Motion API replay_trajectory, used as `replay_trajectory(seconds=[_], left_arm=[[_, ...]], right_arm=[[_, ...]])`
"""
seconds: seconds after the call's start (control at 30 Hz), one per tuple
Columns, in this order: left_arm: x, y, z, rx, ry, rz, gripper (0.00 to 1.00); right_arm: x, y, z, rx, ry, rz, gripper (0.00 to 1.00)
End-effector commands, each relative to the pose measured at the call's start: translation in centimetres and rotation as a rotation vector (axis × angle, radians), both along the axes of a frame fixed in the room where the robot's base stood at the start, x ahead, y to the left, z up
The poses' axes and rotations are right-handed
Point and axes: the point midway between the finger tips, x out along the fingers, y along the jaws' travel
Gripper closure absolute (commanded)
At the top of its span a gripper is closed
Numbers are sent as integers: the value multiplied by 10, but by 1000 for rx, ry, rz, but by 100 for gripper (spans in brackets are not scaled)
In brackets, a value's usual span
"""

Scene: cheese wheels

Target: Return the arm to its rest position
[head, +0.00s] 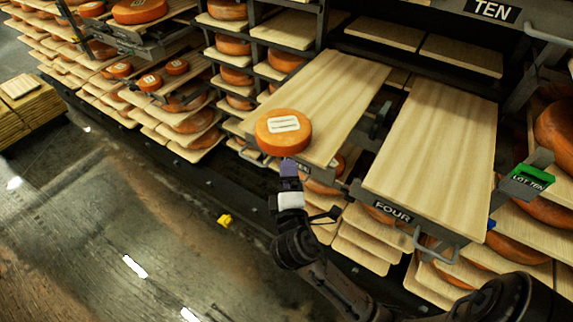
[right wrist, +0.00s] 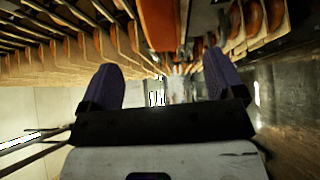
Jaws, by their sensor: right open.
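My right gripper (head: 290,168) is in front of the pulled-out boards, close to the front of an orange cheese wheel (head: 283,131) with a white label. The wheel lies flat at the front end of the left board (head: 335,92). In the right wrist view, the two purple fingers of the gripper (right wrist: 161,82) are spread apart with nothing between them. An orange surface (right wrist: 159,24) shows beyond them, apparently a cheese wheel. From the head view I cannot tell whether the gripper touches the wheel. My left gripper is not in view.
An empty board (head: 432,150) stands to the right, above the FOUR sign (head: 392,211) and a metal handle (head: 436,246). Racks of cheese wheels fill the back. A green tag (head: 532,177) hangs at right. A yellow object (head: 225,220) lies on the otherwise open floor (head: 150,225).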

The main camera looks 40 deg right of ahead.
Motion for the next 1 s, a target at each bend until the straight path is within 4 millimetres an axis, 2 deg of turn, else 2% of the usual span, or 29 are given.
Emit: replay_trajectory(seconds=[0.1, 0.3, 0.77, 0.87, 1.0], left_arm=[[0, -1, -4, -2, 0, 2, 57], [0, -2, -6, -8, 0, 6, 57], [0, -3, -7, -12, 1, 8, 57], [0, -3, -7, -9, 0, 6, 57], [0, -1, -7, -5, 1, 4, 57]], right_arm=[[-14, 12, -1, 4, 0, 0, 12], [-28, 24, 0, 0, -1, 0, 12], [-33, 28, 0, 41, -35, -2, 12], [-35, 26, -5, 146, -85, -23, 12], [-35, 34, -35, 515, -133, -29, 12]])
